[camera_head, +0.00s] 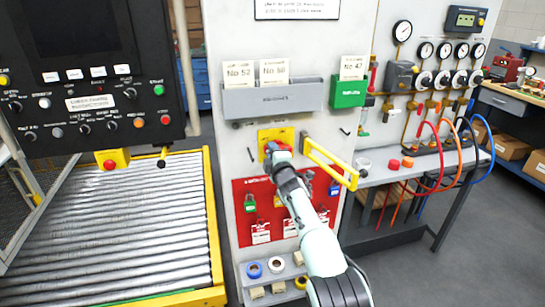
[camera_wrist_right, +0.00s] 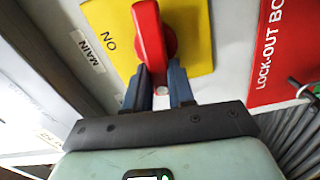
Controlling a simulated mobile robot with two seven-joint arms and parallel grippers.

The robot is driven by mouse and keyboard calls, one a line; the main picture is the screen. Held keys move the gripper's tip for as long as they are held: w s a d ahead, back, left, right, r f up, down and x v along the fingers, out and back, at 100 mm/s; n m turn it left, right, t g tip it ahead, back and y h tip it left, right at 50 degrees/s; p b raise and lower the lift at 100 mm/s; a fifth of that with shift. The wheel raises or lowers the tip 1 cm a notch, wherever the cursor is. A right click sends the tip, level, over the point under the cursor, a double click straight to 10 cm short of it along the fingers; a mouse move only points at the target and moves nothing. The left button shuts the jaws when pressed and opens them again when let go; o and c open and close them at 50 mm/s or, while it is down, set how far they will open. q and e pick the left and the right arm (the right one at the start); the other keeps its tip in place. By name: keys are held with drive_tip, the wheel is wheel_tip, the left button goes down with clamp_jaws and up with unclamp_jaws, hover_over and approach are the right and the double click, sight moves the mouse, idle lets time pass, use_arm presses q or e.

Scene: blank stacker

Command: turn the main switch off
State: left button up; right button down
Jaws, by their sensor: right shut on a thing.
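The main switch is a red handle (camera_wrist_right: 148,32) on a yellow plate (camera_wrist_right: 196,42) fixed to the pale panel. A "MAIN" label and the letters of an ON mark, turned in the wrist view, show beside it. In the head view the yellow plate (camera_head: 287,133) is partly covered by my arm. My right gripper (camera_wrist_right: 160,72) has its two dark blue fingers on either side of the near end of the red handle, shut on it. In the head view the right gripper (camera_head: 277,150) hides most of the handle. My left gripper is out of view.
A yellow bar handle (camera_head: 330,163) sticks out right of the switch. The red lock-out board (camera_head: 243,228) with padlocks and tags is below. A grey document holder (camera_head: 270,99) and a green box (camera_head: 348,93) are above. A roller conveyor (camera_head: 120,225) lies left.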

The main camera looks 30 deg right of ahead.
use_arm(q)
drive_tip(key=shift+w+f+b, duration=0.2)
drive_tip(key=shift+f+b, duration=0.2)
use_arm(e)
drive_tip(key=shift+d+f+n, duration=0.1)
drive_tip(key=shift+n, duration=0.5)
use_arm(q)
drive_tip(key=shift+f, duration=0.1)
use_arm(e)
drive_tip(key=c, duration=1)
unclamp_jaws()
drive_tip(key=shift+o, duration=0.2)
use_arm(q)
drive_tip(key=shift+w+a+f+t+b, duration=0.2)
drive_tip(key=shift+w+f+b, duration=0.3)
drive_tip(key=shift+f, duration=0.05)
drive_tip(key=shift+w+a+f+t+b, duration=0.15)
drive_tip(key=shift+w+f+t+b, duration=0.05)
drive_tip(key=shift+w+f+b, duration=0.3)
use_arm(e)
drive_tip(key=v, duration=1.3)
drive_tip(key=shift+s, duration=0.25)
